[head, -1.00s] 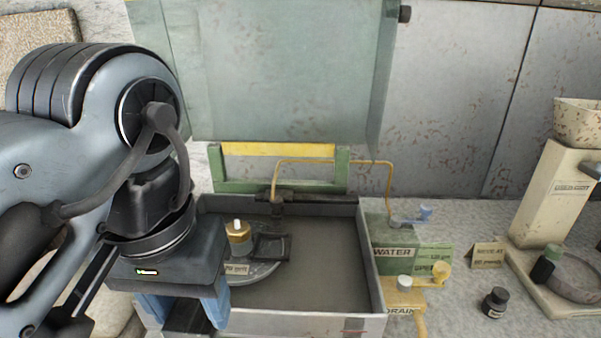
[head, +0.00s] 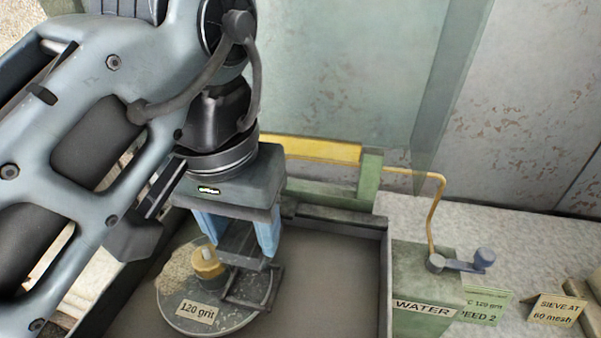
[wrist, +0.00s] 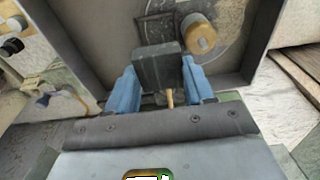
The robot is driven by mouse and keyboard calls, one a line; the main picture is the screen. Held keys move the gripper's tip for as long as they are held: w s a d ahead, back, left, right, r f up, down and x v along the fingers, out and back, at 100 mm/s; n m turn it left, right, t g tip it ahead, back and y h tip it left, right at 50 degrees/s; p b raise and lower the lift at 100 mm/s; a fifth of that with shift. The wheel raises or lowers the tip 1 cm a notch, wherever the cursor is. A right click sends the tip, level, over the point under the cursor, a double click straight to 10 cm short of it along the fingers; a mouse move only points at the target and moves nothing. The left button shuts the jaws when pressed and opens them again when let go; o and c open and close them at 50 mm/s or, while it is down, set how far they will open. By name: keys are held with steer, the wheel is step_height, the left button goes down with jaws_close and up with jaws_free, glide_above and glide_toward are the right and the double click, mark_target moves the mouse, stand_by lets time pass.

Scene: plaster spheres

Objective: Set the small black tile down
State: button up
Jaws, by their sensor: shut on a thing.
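My gripper (head: 240,243) is shut on the small black tile (wrist: 158,69), which sits between its blue fingers in the wrist view. In the head view, the tile (head: 243,257) shows as a dark slab under the gripper, partly hidden by it. It is held above the grey round plate labelled 120 grit (head: 176,312). A dark square open frame (head: 266,300) lies on the plate, just below the tile in the head view. Whether the tile touches the frame cannot be told.
A brass cylinder with a pale top (head: 207,265) stands on the plate beside the frame, close to my left finger. The plate lies in a grey walled basin (head: 340,275). A green WATER block (head: 425,285) with a blue-handled crank stands right of it.

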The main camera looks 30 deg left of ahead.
steer(key=shift+f+b, duration=1.4)
steer(key=shift+f, duration=1.4)
steer(key=shift+f, duration=0.65)
stand_by(0.3)
steer(key=o, duration=1.2)
steer(key=shift+s, duration=0.1)
steer(key=shift+a, duration=0.15)
steer(key=shift+r, duration=0.1)
steer(key=shift+a+r+p, duration=0.1)
steer(key=shift+r+p, duration=1.9)
steer(key=shift+r, duration=0.1)
